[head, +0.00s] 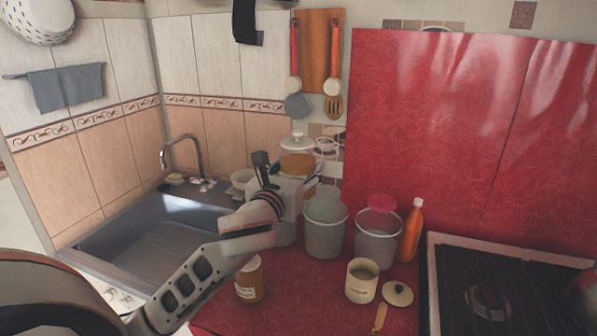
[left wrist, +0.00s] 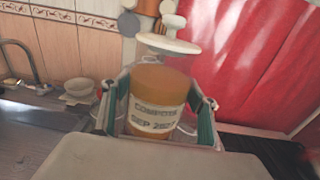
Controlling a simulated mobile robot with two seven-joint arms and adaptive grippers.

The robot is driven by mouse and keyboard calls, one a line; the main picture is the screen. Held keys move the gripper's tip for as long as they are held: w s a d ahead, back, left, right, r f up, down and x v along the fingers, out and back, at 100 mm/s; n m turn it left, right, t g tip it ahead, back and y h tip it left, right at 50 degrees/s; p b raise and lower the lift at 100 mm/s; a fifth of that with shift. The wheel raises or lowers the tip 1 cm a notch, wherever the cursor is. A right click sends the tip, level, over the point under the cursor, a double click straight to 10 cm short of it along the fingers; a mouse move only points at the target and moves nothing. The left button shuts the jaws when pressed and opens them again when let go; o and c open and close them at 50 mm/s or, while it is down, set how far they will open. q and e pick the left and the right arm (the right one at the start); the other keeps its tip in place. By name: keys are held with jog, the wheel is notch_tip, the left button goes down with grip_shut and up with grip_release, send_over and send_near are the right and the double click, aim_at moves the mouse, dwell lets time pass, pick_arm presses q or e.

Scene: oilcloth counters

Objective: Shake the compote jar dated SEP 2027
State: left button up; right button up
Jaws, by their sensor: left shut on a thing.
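The compote jar (left wrist: 155,92) is amber, with a pale label reading COMPOTE and SEP 2027 and a white knobbed lid (left wrist: 167,43). My left gripper (left wrist: 158,112) is shut on it, one finger on each side. In the head view the jar (head: 298,165) shows above and behind my left gripper (head: 285,190), which hides its lower part. It looks about upright and held above the counter. A second amber jar (head: 249,283) with a pale label stands on the red counter, partly behind my left arm; its label is too small to read. My right gripper is not in view.
Two grey buckets (head: 325,238) (head: 376,243) and an orange bottle (head: 411,232) stand right of my gripper. A cream canister (head: 361,281), a loose lid (head: 397,293) and a stove (head: 490,290) are nearer. The sink (head: 150,240) is left. Utensils (head: 333,85) hang on the wall behind.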

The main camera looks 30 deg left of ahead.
pick_arm(q)
notch_tip(320, 180, down, 11)
jog(key=b, duration=0.5)
jog(key=shift+r, duration=0.15)
notch_tip(320, 180, up, 6)
jog(key=p, duration=0.6)
jog(key=shift+r, duration=0.15)
notch_tip(320, 180, up, 5)
jog(key=shift+f+b, duration=0.15)
jog(key=shift+b, duration=0.3)
jog(key=shift+f, duration=0.15)
